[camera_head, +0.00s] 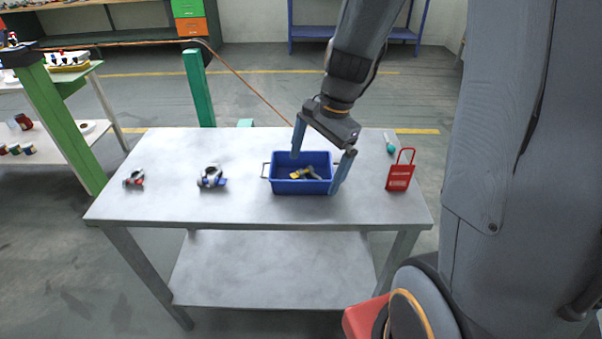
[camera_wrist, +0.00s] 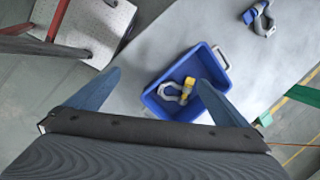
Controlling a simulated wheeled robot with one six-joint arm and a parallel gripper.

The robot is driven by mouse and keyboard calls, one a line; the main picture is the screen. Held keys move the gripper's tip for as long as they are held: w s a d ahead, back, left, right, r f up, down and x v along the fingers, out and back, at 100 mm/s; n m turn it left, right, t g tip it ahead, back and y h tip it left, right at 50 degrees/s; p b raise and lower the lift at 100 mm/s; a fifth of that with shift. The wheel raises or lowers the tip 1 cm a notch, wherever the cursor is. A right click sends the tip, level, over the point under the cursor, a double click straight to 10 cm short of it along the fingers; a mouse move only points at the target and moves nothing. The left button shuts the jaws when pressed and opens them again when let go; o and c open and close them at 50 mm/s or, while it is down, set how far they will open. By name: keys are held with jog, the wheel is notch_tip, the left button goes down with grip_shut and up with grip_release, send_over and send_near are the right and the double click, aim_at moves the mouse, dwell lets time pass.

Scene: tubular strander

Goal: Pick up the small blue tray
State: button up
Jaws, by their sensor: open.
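The small blue tray (camera_head: 302,187) stands on the grey metal table, right of its middle, with a light handle at its end. It holds a grey and yellow clamp-like part (camera_head: 305,173). My gripper (camera_head: 318,172) is open above the tray, its blue fingers spread, one toward the far side and one by the near right corner. In the wrist view the tray (camera_wrist: 155,105) shows beyond my gripper (camera_wrist: 155,88), and the right finger overlaps the tray's edge. I cannot tell whether any finger touches it.
On the table (camera_head: 240,210), a blue-grey clamp (camera_head: 211,178) and a red-grey clamp (camera_head: 134,179) lie to the left. A green post (camera_head: 199,88) stands behind. The table's front left is clear.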

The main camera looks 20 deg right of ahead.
aim_at(299, 173)
jog(key=w+d+m+y, duration=0.1)
jog(key=w+m+y, duration=0.1)
jog(key=w+m, duration=0.55)
jog(key=shift+m+t, duration=0.3)
jog(key=shift+m, duration=0.05)
jog(key=shift+s+d+f+p+x, duration=0.15)
jog(key=shift+p+x, duration=0.15)
jog(key=shift+x, duration=1)
jog(key=shift+s+d+p+x, duration=0.1)
jog(key=shift+d+p+x, duration=0.15)
jog(key=shift+x, duration=1.05)
jog(key=shift+s+d+f+p+x, duration=0.1)
jog(key=shift+p+x, duration=0.25)
jog(key=shift+x, duration=0.9)
jog(key=shift+w, duration=0.1)
jog(key=c, duration=0.9)
